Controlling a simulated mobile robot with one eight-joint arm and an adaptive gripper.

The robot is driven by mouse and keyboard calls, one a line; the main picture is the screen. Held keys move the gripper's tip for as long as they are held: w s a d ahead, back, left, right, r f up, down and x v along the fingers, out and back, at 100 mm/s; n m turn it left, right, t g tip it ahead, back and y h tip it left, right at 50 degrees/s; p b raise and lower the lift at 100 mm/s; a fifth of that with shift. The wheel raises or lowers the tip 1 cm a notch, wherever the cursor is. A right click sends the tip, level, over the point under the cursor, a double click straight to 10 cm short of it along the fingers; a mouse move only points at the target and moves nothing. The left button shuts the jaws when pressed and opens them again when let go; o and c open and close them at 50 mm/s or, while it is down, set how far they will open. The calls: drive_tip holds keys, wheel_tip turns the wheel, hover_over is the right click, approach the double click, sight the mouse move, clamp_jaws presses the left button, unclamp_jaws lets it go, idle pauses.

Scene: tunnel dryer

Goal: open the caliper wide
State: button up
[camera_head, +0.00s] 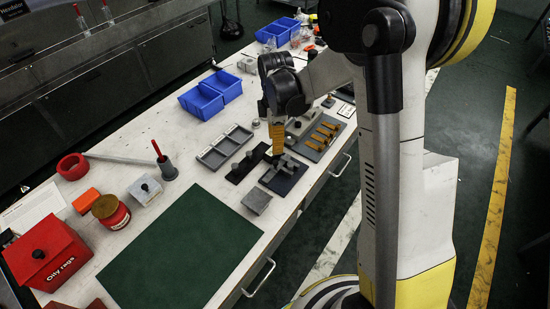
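My gripper (277,152) reaches down from my arm over the right part of the white bench. Its yellow fingers overlap in this view, so I cannot tell whether they are open or shut. Just below the fingertips is a dark plate with grey metal blocks (284,176). This may be the caliper on its stand, but it is too small to be sure. The fingertips are at or just above its far end; contact is unclear. Left of it lies a narrower dark plate (234,178) with small grey knobs. The gripper partly hides the space between and behind these plates.
A grey tray with yellow pieces (315,147) lies close right of my gripper, and a grey compartment tray (212,159) left. A small grey block (256,201) sits in front. Blue bins (202,102) stand behind. The green mat (182,250) is bare.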

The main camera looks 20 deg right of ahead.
sight(275, 162)
wheel_tip(275, 162, down, 10)
drive_tip(key=b, duration=0.3)
drive_tip(key=shift+a, duration=0.1)
clamp_jaws()
